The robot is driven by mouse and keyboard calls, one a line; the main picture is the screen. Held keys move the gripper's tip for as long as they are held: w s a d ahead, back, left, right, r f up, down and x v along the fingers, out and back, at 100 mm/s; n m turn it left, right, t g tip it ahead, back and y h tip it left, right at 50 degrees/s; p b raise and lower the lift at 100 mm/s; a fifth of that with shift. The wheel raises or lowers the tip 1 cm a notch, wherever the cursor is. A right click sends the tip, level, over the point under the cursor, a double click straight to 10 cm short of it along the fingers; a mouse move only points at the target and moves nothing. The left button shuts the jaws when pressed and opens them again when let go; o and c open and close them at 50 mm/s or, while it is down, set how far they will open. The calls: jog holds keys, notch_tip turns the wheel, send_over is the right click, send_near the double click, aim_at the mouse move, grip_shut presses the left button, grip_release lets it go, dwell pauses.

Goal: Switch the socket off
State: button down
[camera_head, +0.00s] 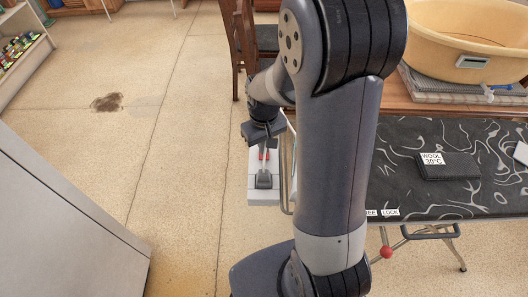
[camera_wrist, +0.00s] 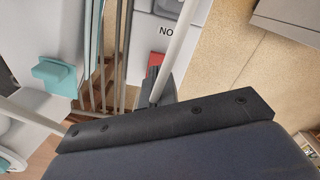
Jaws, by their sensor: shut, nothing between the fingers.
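A white and grey upright unit (camera_head: 256,196), which looks like the one carrying the socket, stands left of the ironing board in the head view. My gripper (camera_head: 264,174) is shut and empty, pointing down in front of or over this unit. Whether it touches it I cannot tell. In the wrist view my gripper (camera_wrist: 158,88) is near a white panel (camera_wrist: 141,24) with a red patch and a label starting "NO" (camera_wrist: 166,31). A grey fitting (camera_wrist: 169,6) shows at the top edge. The socket's switch and its position cannot be made out.
A dark patterned ironing board (camera_head: 400,160) with a "WOOL 30°C" black item (camera_head: 448,168) lies to the right. A tan basin (camera_head: 465,40) is behind it. A grey cabinet (camera_head: 60,225) stands at left. A teal holder (camera_wrist: 54,77) and metal rods are near my gripper.

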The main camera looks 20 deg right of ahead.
jog(key=shift+f+b, duration=0.9)
jog(key=shift+f, duration=0.25)
dwell(0.7)
jog(key=shift+r, duration=0.1)
jog(key=shift+r+p, duration=2.85)
jog(key=shift+r, duration=0.65)
jog(key=shift+f, duration=0.2)
